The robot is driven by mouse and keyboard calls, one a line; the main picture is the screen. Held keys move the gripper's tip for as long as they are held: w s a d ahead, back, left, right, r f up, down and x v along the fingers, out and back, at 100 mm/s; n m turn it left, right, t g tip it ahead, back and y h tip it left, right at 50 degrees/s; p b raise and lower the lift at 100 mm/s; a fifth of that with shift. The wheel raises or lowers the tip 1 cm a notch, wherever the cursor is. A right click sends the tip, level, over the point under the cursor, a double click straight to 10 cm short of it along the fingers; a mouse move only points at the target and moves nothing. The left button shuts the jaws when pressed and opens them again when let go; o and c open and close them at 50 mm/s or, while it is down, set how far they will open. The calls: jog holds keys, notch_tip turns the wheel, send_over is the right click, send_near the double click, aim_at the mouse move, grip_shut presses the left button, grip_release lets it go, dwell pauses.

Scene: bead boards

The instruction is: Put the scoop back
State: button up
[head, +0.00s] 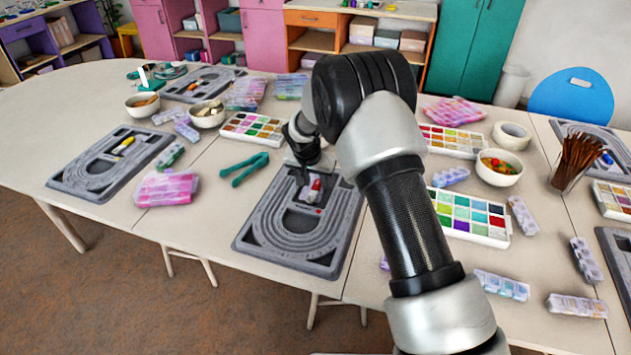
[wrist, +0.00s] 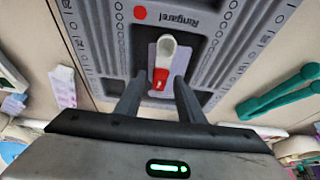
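The scoop (wrist: 164,58), with a white bowl end and a red handle, lies on the dark recessed middle of the grey bead board (wrist: 215,35) in the wrist view. In the head view the scoop (head: 314,190) shows red and white on the same board (head: 265,238). My gripper (wrist: 160,80) is open, its two fingers on either side of the red handle, with a gap visible on each side. In the head view my gripper (head: 304,178) is over the board's upper part, partly hidden by my arm. I cannot tell its exact height.
Green tongs (head: 245,168) lie left of the board. Bead palettes (head: 254,128) and a bowl of beads (head: 499,166) stand around it. Another board (head: 75,172) with a yellow scoop (head: 124,145) is at the left. The table is bare at the far left.

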jog(key=shift+r+p, duration=0.55)
jog(key=p+v, duration=0.1)
jog(key=v, duration=1)
notch_tip(320, 180, up, 10)
send_over(311, 200)
jog(key=s+d, duration=0.5)
jog(key=d, duration=0.1)
jog(key=s+d+r+n, duration=0.1)
jog(key=s+d+r, duration=0.6)
jog(key=s+r, duration=0.35)
jog(key=s+d+n, duration=0.1)
jog(key=s+d, duration=0.1)
jog(key=s, duration=0.8)
jog(key=s+d+n+t+y, duration=0.1)
jog(key=s+d, duration=0.1)
jog(key=s, duration=0.8)
jog(key=shift+s+d+r, duration=0.15)
jog(key=shift+d+r, duration=0.05)
jog(key=shift+d, duration=0.1)
jog(key=shift+r, duration=0.15)
